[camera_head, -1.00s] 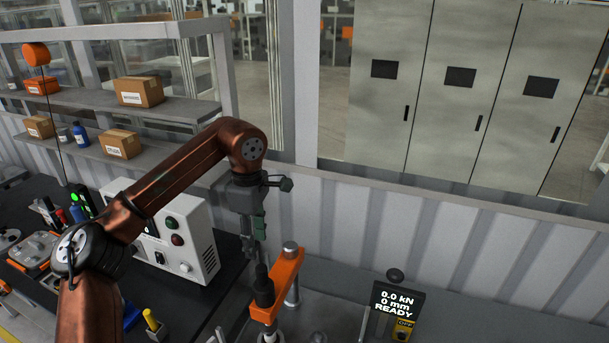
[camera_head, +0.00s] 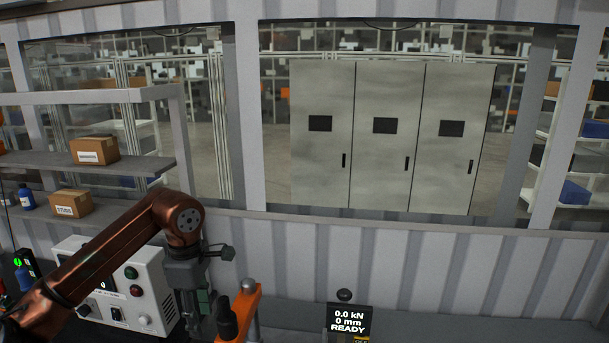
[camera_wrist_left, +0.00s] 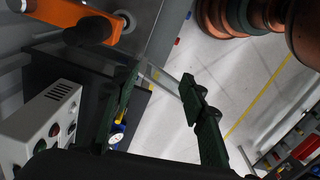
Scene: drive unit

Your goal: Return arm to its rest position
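My left arm comes in from the left in the head view, a copper-coloured arm bent at the elbow. Its gripper (camera_head: 196,306) points down between the white control box and the orange press frame, its tips close to the picture's lower edge. In the left wrist view the two dark green fingers (camera_wrist_left: 160,78) stand apart with nothing held between them. The gripper is open and empty. My right gripper is not in view.
The orange press frame (camera_head: 243,312) with a black cylinder (camera_head: 227,318) is close right of the gripper. The white control box (camera_head: 148,300) is close left. A display (camera_head: 348,319) reads READY. Shelves with boxes (camera_head: 95,150) stand behind left; grey cabinets (camera_head: 385,135) are beyond the wall.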

